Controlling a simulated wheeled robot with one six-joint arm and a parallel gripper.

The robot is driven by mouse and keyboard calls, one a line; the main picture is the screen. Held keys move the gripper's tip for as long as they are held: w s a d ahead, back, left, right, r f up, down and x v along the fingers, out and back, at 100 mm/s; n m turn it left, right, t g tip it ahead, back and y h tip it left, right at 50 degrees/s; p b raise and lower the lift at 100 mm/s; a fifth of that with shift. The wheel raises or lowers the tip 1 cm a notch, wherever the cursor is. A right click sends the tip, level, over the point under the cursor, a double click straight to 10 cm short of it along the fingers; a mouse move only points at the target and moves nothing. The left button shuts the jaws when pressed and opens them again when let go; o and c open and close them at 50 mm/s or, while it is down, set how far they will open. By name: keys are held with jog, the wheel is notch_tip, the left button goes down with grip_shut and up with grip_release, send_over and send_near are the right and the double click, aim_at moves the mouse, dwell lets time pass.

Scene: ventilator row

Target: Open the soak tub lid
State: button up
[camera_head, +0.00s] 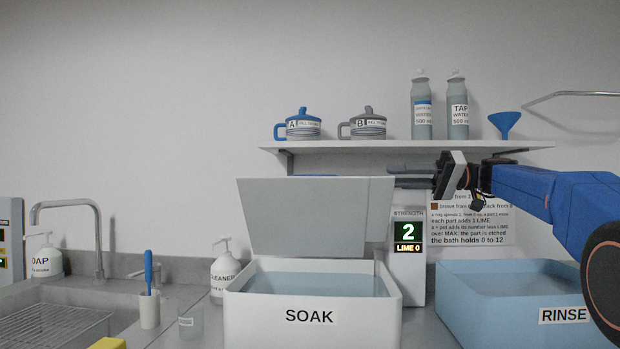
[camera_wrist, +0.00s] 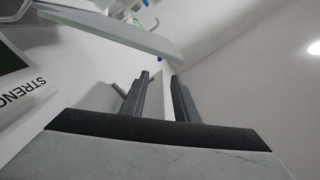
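The soak tub (camera_head: 312,314) is a white box labelled SOAK on the counter, with bluish liquid inside. Its grey lid (camera_head: 316,217) stands raised at the tub's back, tilted up and clear of the opening. My gripper (camera_head: 390,170) is just right of the lid's upper right corner, below the shelf, its fingers pointing left. In the wrist view the two dark fingers (camera_wrist: 160,95) are parted with a gap and nothing between them.
A strength display (camera_head: 408,240) reading 2 and LIME 0 stands right of the tub. A blue RINSE tub (camera_head: 525,300) is at right. The shelf (camera_head: 400,147) above holds two lidded mugs, two bottles and a funnel. A cleaner bottle (camera_head: 223,275) and sink (camera_head: 60,310) are left.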

send_near(329, 177)
jog(key=w+a, duration=0.1)
jog(key=a, duration=0.2)
jog(key=w+a, duration=0.2)
jog(key=a, duration=0.1)
jog(key=w+a, duration=0.2)
jog(key=a, duration=0.2)
jog(key=shift+w+r, duration=0.1)
jog(key=shift+w, duration=0.05)
grip_shut()
